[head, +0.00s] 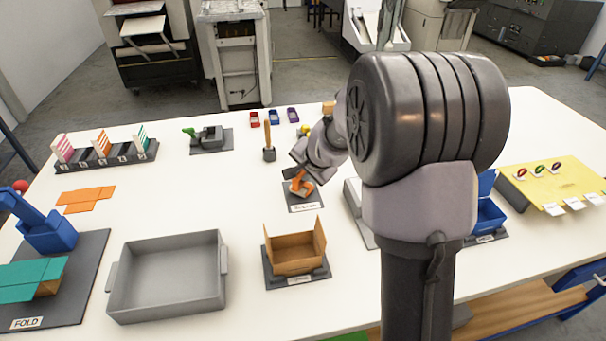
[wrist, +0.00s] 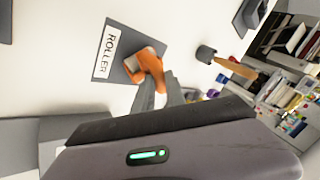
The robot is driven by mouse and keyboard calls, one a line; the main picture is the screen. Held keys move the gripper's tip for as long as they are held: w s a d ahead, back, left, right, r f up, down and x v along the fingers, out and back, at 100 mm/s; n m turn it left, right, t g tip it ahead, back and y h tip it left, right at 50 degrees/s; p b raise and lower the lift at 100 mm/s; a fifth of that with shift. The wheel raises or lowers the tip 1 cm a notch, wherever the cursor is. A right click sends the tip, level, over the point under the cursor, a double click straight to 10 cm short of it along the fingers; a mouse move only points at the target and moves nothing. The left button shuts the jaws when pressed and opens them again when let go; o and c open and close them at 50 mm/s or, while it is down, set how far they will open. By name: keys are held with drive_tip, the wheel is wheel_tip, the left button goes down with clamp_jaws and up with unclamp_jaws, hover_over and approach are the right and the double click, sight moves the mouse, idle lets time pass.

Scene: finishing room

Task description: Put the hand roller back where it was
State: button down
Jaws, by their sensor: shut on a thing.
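The hand roller is orange with a pale roller part. In the head view the hand roller (head: 300,186) is at the dark grey mat labelled ROLLER (head: 303,206), near the middle of the table. In the wrist view the hand roller (wrist: 147,65) is over the same mat (wrist: 122,42), beside its white label. My gripper (wrist: 161,88) is shut on the orange part of the roller. In the head view my gripper (head: 299,174) is just above the mat, partly hidden by my arm. I cannot tell whether the roller touches the mat.
A wooden-handled tool (head: 268,152) stands upright in a dark holder behind the mat. An open cardboard box (head: 296,262) is in front of it, and a grey tray (head: 168,278) is at front left. White table surface is clear left of the mat.

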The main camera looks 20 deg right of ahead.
drive_tip(key=shift+s+f+b, duration=0.15)
drive_tip(key=shift+f+b, duration=0.4)
drive_tip(key=shift+f, duration=0.05)
drive_tip(key=c, duration=1.4)
unclamp_jaws()
drive_tip(key=shift+f, duration=0.1)
drive_tip(key=shift+o, duration=0.2)
wheel_tip(320, 180, up, 3)
drive_tip(key=shift+s+f+p, duration=0.1)
drive_tip(key=shift+p, duration=1.1)
drive_tip(key=p+v, duration=0.4)
drive_tip(key=v, duration=0.6)
drive_tip(key=s+a+r+n+y, duration=0.2)
drive_tip(key=s+a+r+n, duration=0.2)
drive_tip(key=s+a+r, duration=0.4)
drive_tip(key=s+a+n, duration=0.2)
drive_tip(key=s+a, duration=0.2)
drive_tip(key=s, duration=0.5)
drive_tip(key=s+a+n+g, duration=0.1)
drive_tip(key=s+a+n, duration=0.1)
drive_tip(key=s, duration=0.7)
drive_tip(key=shift+a+f+g+b, duration=0.3)
drive_tip(key=shift+a+f+b, duration=0.15)
drive_tip(key=shift+a, duration=0.4)
